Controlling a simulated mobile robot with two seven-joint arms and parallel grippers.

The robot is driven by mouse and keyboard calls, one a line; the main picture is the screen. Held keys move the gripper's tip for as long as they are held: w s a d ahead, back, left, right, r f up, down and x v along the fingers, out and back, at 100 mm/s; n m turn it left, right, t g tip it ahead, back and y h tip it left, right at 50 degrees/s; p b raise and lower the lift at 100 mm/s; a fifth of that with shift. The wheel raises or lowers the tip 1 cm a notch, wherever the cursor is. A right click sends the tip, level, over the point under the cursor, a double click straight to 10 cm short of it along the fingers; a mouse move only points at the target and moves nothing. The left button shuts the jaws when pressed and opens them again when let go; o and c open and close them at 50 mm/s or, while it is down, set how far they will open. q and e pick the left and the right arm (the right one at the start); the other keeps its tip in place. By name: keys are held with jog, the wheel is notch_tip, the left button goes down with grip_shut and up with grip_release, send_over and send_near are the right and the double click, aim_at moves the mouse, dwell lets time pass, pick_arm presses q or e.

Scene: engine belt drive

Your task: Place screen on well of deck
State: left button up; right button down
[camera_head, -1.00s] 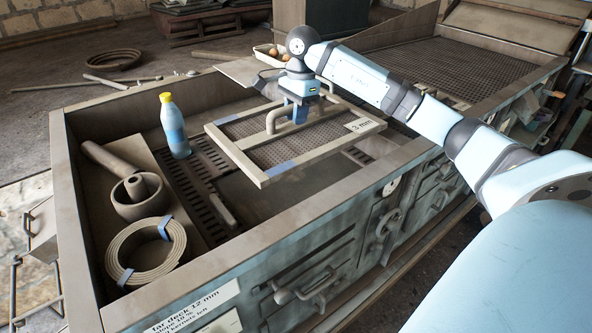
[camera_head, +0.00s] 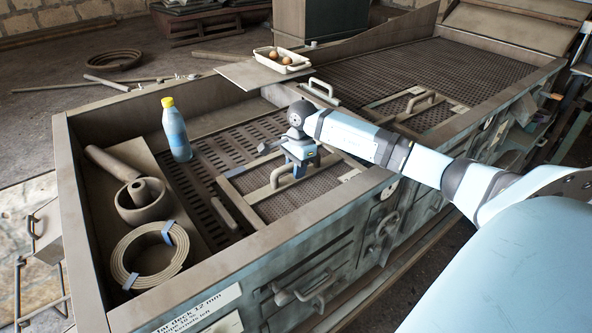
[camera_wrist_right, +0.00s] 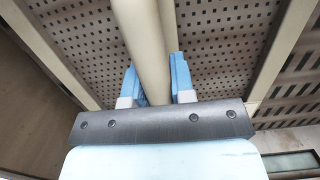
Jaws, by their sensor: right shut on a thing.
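The screen (camera_head: 301,197) is a wood-coloured frame with dark mesh, a bar handle (camera_head: 281,171) and a white label. It lies low inside the near deck (camera_head: 196,206), about level with the slotted plates, over the place of the well. The well's edges are hidden under it, so I cannot tell if it is fully seated. My right gripper (camera_head: 300,168) is shut on the screen's handle from above. In the right wrist view, its blue fingers (camera_wrist_right: 156,85) straddle the beige handle (camera_wrist_right: 146,40), with mesh (camera_wrist_right: 212,50) below. My left gripper is not in view.
A blue bottle with a yellow cap (camera_head: 175,132) stands on the slotted deck. A coiled belt (camera_head: 149,256) and a round cup (camera_head: 141,201) lie at the left. A white tray with brown round things (camera_head: 283,60) sits at the back. Another handled frame (camera_head: 424,104) is in the far deck.

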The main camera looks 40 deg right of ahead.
jog(key=shift+f, duration=0.9)
jog(key=c, duration=1.4)
grip_release()
jog(key=shift+f, duration=0.15)
jog(key=o, duration=0.4)
jog(key=shift+r, duration=0.2)
jog(key=r, duration=0.4)
jog(key=d+r+b, duration=0.1)
jog(key=r, duration=0.7)
jog(key=shift+s+d+b, duration=0.15)
jog(key=shift+d+b, duration=0.05)
jog(key=shift+b, duration=0.2)
